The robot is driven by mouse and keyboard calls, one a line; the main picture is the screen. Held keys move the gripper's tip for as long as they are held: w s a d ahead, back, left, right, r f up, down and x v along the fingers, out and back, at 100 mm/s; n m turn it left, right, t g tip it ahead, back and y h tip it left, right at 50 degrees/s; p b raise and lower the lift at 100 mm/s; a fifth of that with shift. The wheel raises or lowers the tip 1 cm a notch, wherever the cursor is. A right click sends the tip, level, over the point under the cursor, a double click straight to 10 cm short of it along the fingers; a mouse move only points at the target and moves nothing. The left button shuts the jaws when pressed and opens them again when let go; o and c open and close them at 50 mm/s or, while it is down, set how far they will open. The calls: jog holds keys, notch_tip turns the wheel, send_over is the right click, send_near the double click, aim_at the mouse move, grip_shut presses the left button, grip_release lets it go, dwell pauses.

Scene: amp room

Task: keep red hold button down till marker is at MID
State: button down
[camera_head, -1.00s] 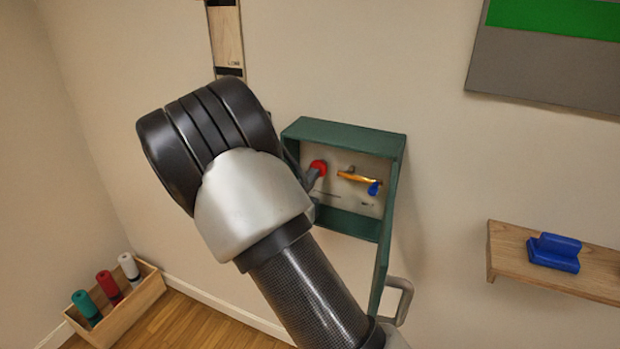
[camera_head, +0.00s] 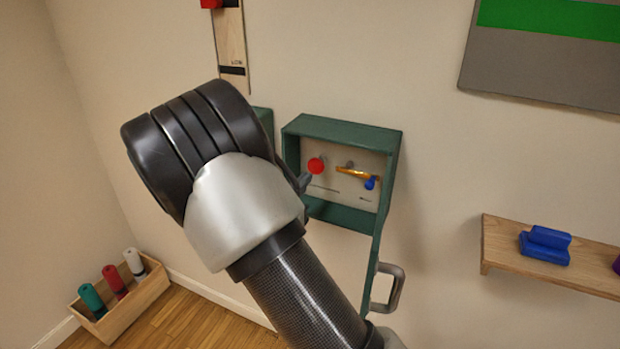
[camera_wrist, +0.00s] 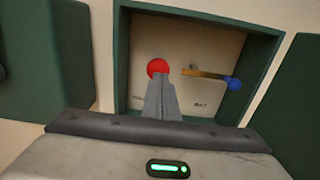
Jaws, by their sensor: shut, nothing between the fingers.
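The red hold button (camera_head: 316,165) is a round red knob on the back panel of an open green wall box; it also shows in the wrist view (camera_wrist: 157,67). My gripper (camera_head: 305,183) is shut and empty, its tips just below and left of the button and seemingly apart from it. In the wrist view the closed fingers (camera_wrist: 162,80) point at the button's lower edge. A wooden gauge strip (camera_head: 230,45) on the wall bears a LOW label above a dark band. A red marker (camera_head: 210,3) shows at its cut-off top, beside another dark band. No MID label is readable.
A yellow lever with a blue tip (camera_head: 370,182) sits right of the button. The green box rim (camera_head: 345,128) surrounds both. An open door with a grey handle (camera_head: 388,288) hangs below right. A wooden shelf (camera_head: 495,250) holds a blue block (camera_head: 545,245).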

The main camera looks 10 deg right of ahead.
jog(key=v, duration=0.8)
jog(key=shift+s+a, duration=0.15)
jog(key=shift+a, duration=0.2)
jog(key=shift+a+f, duration=0.1)
jog(key=shift+f, duration=0.05)
